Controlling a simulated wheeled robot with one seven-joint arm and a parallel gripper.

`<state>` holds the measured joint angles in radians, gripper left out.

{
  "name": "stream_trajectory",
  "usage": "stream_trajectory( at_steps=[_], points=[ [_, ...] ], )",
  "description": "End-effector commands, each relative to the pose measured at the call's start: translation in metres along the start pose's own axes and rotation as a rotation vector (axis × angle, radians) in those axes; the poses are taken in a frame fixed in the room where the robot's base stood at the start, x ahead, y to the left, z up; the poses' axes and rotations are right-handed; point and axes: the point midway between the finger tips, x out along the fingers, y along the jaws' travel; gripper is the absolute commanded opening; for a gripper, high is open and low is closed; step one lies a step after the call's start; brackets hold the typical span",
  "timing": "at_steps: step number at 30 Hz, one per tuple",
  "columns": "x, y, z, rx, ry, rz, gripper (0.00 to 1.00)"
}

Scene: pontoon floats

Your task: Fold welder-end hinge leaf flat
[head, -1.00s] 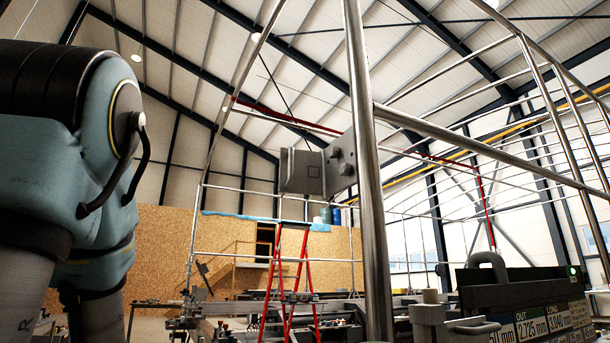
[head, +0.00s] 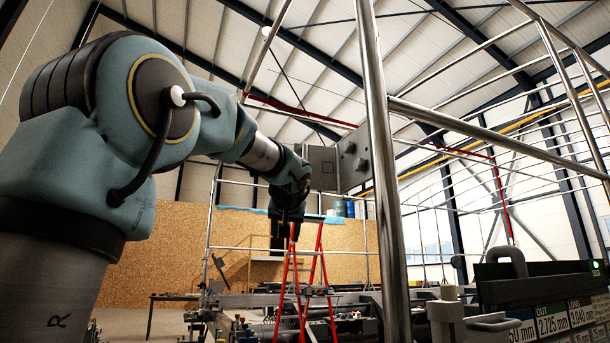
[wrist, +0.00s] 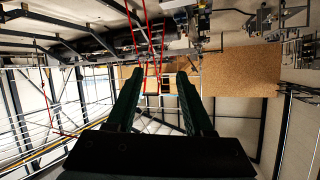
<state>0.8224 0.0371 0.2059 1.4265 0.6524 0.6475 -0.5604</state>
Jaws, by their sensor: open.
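A grey metal hinge leaf (head: 321,167) stands out to the left of a bolted grey plate (head: 355,160) beside the upright steel post in the head view. I cannot tell its exact angle. My arm's end is left of the leaf and overlaps its left edge in the picture; contact cannot be told. My gripper (head: 286,232) hangs dark and small there, below and left of the leaf. In the wrist view my gripper (wrist: 160,74) has its two dark green fingers spread, with nothing between them. The leaf is not recognisable in the wrist view.
A thick steel post (head: 382,200) with rails stands close on the right. A dark panel with number labels (head: 553,324) and a grey handle (head: 507,262) is at lower right. A red ladder (head: 318,265) and benches stand behind. Open air lies below the leaf.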

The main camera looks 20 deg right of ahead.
Motion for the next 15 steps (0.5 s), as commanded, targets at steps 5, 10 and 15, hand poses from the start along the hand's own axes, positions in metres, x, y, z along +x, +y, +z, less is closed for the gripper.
stream_trajectory(
  at_steps=[5, 10, 15],
  points=[
    [-0.088, 0.019, -0.126, -0.081, 0.261, 0.015, 0.52],
    [-0.138, 0.018, -0.176, -0.140, 0.381, 0.018, 0.52],
    [-0.141, 0.017, -0.189, -0.153, 0.403, 0.017, 0.52]
  ],
)
